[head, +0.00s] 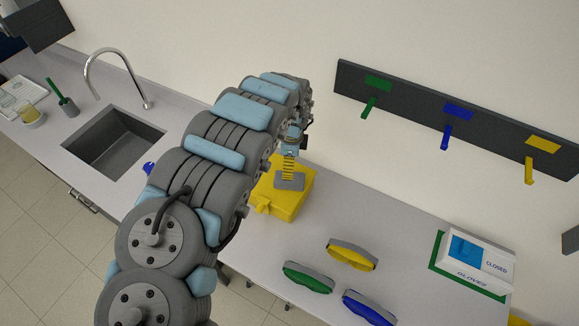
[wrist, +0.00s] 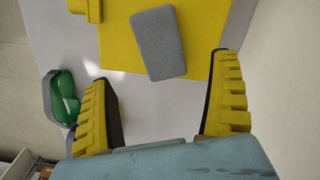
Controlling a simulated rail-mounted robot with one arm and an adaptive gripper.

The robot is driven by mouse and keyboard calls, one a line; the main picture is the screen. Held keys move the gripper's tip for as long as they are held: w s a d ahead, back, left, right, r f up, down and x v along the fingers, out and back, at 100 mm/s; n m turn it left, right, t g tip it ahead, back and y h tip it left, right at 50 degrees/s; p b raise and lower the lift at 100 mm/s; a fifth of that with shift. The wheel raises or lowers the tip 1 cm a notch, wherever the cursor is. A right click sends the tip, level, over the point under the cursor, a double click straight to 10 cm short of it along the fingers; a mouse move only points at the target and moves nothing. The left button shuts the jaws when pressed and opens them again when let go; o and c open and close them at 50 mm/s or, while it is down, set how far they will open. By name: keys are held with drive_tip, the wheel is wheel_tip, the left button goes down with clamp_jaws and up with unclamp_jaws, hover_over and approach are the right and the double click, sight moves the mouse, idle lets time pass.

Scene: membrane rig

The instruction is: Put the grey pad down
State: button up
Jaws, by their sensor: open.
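The grey pad (head: 291,182) lies flat on top of a yellow box (head: 287,207) on the counter. In the wrist view the pad (wrist: 158,43) shows whole, with the yellow box (wrist: 115,45) under and around it. My gripper (head: 289,174) is over the box, close to the pad. In the wrist view my gripper (wrist: 166,72) has its two yellow ribbed fingers wide apart, with nothing between them. The pad is beyond the fingertips and apart from both.
Green goggles (head: 308,277), yellow goggles (head: 352,254) and blue goggles (head: 368,308) lie on the counter to the right of the box. A glove box (head: 474,258) stands farther right. A sink (head: 113,142) is at left. A wall rack (head: 420,104) with coloured hooks hangs behind.

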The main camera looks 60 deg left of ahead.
drive_tip(key=shift+r, duration=1.4)
